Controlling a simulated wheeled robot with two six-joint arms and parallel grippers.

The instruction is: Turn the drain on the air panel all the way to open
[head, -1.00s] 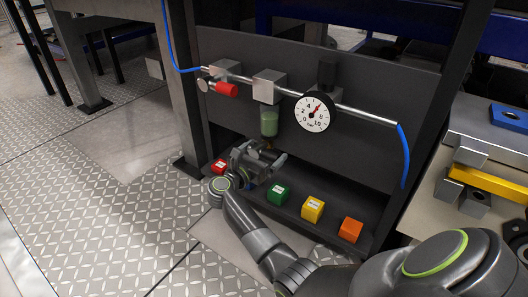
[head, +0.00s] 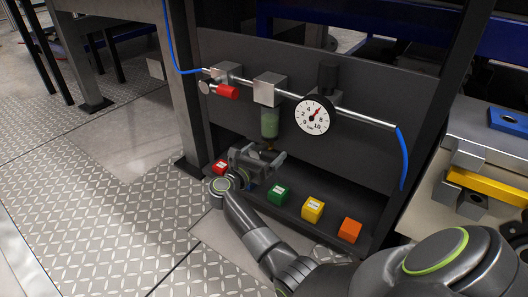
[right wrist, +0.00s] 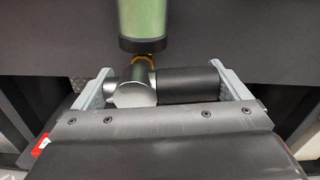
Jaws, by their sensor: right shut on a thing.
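The air panel (head: 370,150) is a dark upright plate with a metal pipe across it. A green filter bowl (head: 269,124) hangs under a grey block. Below it is the drain (right wrist: 134,87), a silver round body with a black cylindrical handle pointing right in the right wrist view. My right gripper (head: 262,158) is under the bowl, and in the right wrist view its fingers (right wrist: 165,86) close around the two ends of the drain. The drain is mostly hidden by the gripper in the head view. My left gripper is not in view.
A gauge (head: 312,115) and a red-handled valve (head: 228,92) sit on the pipe. Red, green (head: 278,194), yellow (head: 313,209) and orange (head: 350,230) blocks stand on the ledge below, close to my right gripper. A workbench (head: 435,205) with fixtures is at the right.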

